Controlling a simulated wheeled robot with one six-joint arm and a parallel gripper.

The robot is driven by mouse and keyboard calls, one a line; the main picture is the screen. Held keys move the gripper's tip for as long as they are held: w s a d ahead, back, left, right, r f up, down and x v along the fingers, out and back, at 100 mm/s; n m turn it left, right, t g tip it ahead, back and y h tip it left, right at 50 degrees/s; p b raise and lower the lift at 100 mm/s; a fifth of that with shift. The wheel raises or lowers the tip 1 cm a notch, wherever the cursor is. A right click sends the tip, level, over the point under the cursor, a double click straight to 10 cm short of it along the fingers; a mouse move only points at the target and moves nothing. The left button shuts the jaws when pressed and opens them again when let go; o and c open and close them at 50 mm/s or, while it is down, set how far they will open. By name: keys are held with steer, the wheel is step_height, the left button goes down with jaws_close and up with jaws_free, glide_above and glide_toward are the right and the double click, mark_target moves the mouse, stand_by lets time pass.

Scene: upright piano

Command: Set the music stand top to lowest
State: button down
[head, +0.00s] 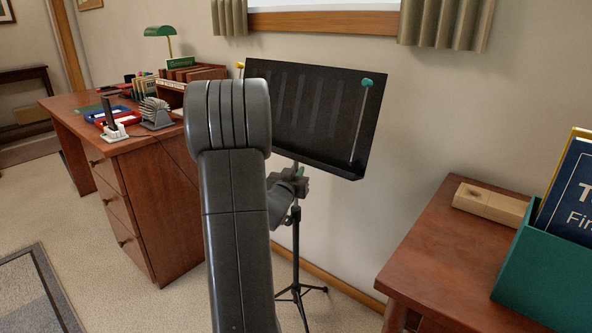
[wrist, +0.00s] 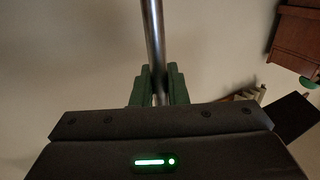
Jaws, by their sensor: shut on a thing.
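The music stand top (head: 290,115) is a black, tilted panel with vertical slots, in front of the wall in the head view. A teal-tipped clip (head: 360,120) is on its right side and a yellow tip (head: 240,66) shows at its upper left. Its thin shaft (head: 296,240) runs down to a black tripod (head: 297,290). My gripper (head: 293,183) is just below the panel, partly hidden by my arm. In the wrist view, my gripper's green fingers (wrist: 155,86) are shut on a shiny metal pole (wrist: 153,35), one finger on each side.
A wooden desk (head: 150,178) with a green lamp (head: 160,31), books and trays stands at the left. A wooden table (head: 440,250) at the right bears a beige box (head: 490,203) and a green book holder (head: 545,285). The wall is close behind the stand.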

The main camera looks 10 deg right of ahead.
steer(key=shift+s+f, duration=0.1)
steer(key=shift+f, duration=0.55)
steer(key=c, duration=1.5)
jaws_free()
steer(key=shift+r, duration=0.1)
steer(key=p+v, duration=0.2)
steer(key=v, duration=1.1)
steer(key=shift+s+a, duration=0.2)
steer(key=shift+s, duration=0.15)
